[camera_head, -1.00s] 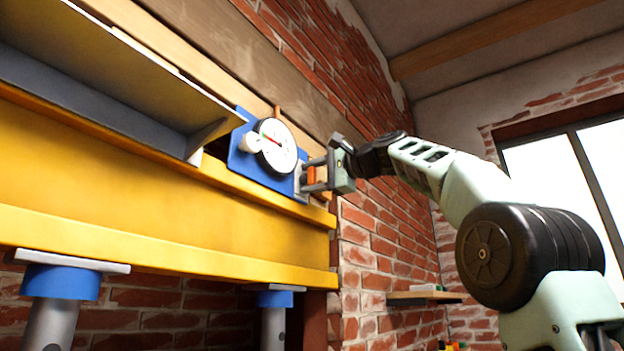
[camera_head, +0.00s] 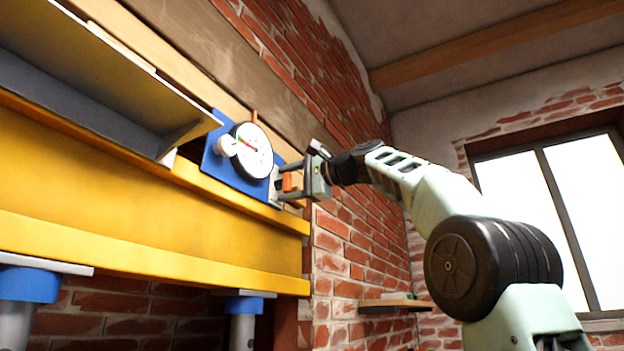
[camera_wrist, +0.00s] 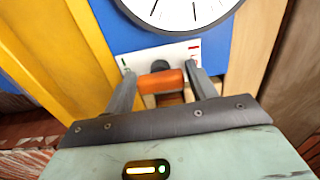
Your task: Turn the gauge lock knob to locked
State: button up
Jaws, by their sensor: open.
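The gauge (camera_head: 252,150) has a white dial with a black rim and a red needle, on a blue plate (camera_head: 217,164). Its lower edge shows at the top of the wrist view (camera_wrist: 180,12). Below the dial is a white plate (camera_wrist: 185,52) with a small red mark near its right end. The lock knob is an orange bar (camera_wrist: 161,81) lying roughly crosswise in front of that plate, with a dark round part behind it. My gripper (camera_wrist: 160,73) is open, with one finger on each side of the orange bar. Whether the fingers touch it, I cannot tell.
A yellow beam (camera_head: 130,220) runs along the left on blue-topped posts (camera_head: 243,305). A grey bracketed ledge (camera_head: 110,85) juts out above it. A round white knob (camera_head: 226,146) sticks out left of the dial. A small shelf (camera_head: 395,304) hangs on the brick wall.

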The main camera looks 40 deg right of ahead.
jog(key=b+v, duration=0.4)
jog(key=v, duration=1.3)
